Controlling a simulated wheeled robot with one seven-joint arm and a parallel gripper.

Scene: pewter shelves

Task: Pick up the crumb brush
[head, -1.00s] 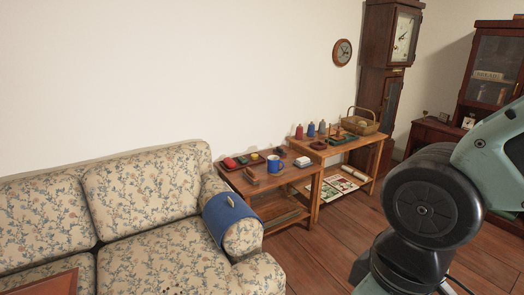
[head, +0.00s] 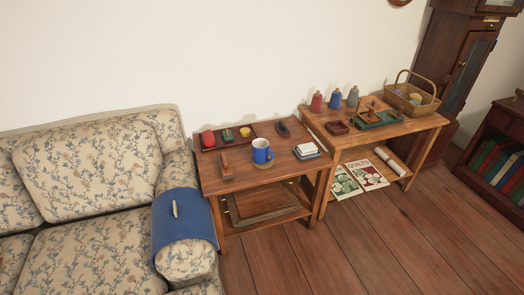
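A small upright brown wooden piece (head: 225,162), which may be the crumb brush, is at the left front of the left wooden table (head: 242,178). It is too small to tell for sure. Other small things near it are a dark item (head: 282,128) at the back and a pale slim item (head: 175,209) on the blue armrest cover (head: 183,232). My gripper is not in view, so its state is hidden.
A blue mug (head: 262,151), a dark tray (head: 208,149) with small coloured things and a white-topped stack (head: 307,150) share the table. A floral sofa (head: 95,165) stands close on the left. A second table (head: 335,144) adjoins on the right. The wooden floor (head: 345,245) in front is clear.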

